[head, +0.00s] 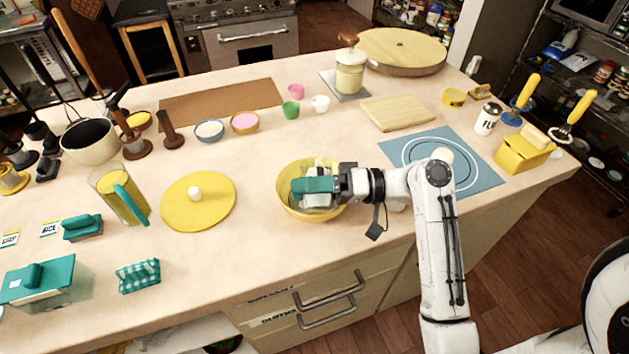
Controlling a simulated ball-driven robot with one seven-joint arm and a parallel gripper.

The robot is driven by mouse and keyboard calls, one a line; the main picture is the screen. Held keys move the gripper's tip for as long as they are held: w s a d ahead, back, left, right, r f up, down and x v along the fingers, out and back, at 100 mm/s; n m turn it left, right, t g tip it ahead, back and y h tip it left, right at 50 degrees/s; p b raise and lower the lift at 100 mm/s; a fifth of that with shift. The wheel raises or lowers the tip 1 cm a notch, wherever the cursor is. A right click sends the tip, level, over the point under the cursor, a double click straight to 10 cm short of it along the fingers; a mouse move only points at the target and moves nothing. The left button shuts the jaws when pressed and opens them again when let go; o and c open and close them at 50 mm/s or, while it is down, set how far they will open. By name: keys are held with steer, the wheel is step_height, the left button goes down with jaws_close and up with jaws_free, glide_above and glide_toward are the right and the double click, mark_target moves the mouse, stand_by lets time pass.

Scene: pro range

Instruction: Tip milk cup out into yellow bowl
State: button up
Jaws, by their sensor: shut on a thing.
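The yellow bowl (284,196) stands on the counter near its front edge, left of my arm. My gripper (336,186) reaches in from the right over the bowl and is shut on a clear, whitish cup (320,201) with a teal part (312,185), which I take to be the milk cup. The cup is inside the bowl's outline and appears tilted. The gripper hides part of it, and its mouth is unclear. I cannot tell whether milk is leaving it or lies in the bowl.
A yellow lid (199,202) lies left of the bowl, beside a teal-handled pitcher (121,193). Small pink (296,91), green (291,110) and white (320,104) cups stand behind. A blue mat (480,177) and wooden board (398,112) lie to the right. The counter left of the bowl's front is clear.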

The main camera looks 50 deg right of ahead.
steer(key=shift+f+m+p, duration=0.3)
steer(key=shift+m+p, duration=0.35)
steer(key=shift+m, duration=0.25)
stand_by(0.5)
steer(key=shift+w+d+f+m+p, duration=0.3)
steer(key=shift+w+d+m+p, duration=0.25)
steer(key=shift+m+p, duration=0.4)
stand_by(0.4)
steer(key=shift+w+d+r+m+p, duration=0.15)
steer(key=shift+r+m+p, duration=0.45)
steer(key=shift+p, duration=1.05)
steer(key=shift+f+m, duration=0.25)
steer(key=shift+f, duration=0.05)
